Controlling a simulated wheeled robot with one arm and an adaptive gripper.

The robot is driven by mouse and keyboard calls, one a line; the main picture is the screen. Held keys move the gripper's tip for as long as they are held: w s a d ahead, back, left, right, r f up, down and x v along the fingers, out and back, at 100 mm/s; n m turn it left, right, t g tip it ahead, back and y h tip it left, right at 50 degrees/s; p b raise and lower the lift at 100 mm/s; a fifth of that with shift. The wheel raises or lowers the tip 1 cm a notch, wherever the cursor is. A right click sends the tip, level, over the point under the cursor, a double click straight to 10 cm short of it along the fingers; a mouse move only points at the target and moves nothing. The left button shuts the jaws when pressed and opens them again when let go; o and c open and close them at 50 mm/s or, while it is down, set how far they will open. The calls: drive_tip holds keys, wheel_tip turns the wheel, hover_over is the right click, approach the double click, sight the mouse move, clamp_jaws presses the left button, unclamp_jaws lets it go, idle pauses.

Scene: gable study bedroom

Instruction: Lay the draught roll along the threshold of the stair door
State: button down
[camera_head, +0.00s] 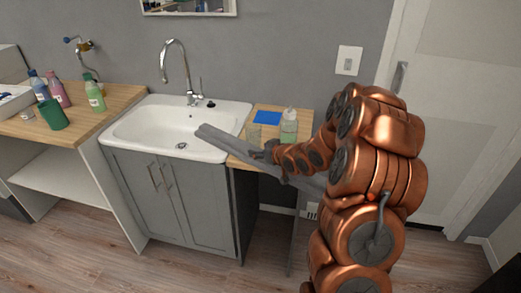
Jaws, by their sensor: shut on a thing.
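A long grey draught roll (225,142) is held in the air, tilted in the picture, its upper left end over the sink's right side. My gripper (268,154) is shut on it partway along. The rest of the roll runs down to the right behind my copper-coloured arm. A white door (462,110) with a metal handle stands shut at the right. A dark strip (427,227) shows at its foot; my arm hides part of the door's lower left. The roll is well apart from the door.
A white sink (140,122) sits on a grey cabinet (185,195). A wooden counter beside it bears a green soap bottle (289,128), a clear glass (254,134) and a blue cloth or pad (267,117). Bottles crowd the left counter. Wooden floor (85,250) is bare in front.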

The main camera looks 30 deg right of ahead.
drive_tip(key=shift+w+f, duration=0.1)
drive_tip(key=shift+w, duration=0.05)
drive_tip(key=shift+c, duration=1.3)
unclamp_jaws()
drive_tip(key=b+v, duration=0.1)
drive_tip(key=v, duration=0.9)
drive_tip(key=shift+s+d, duration=0.1)
drive_tip(key=shift+s, duration=0.2)
drive_tip(key=shift+s+r, duration=0.45)
drive_tip(key=shift+s, duration=0.1)
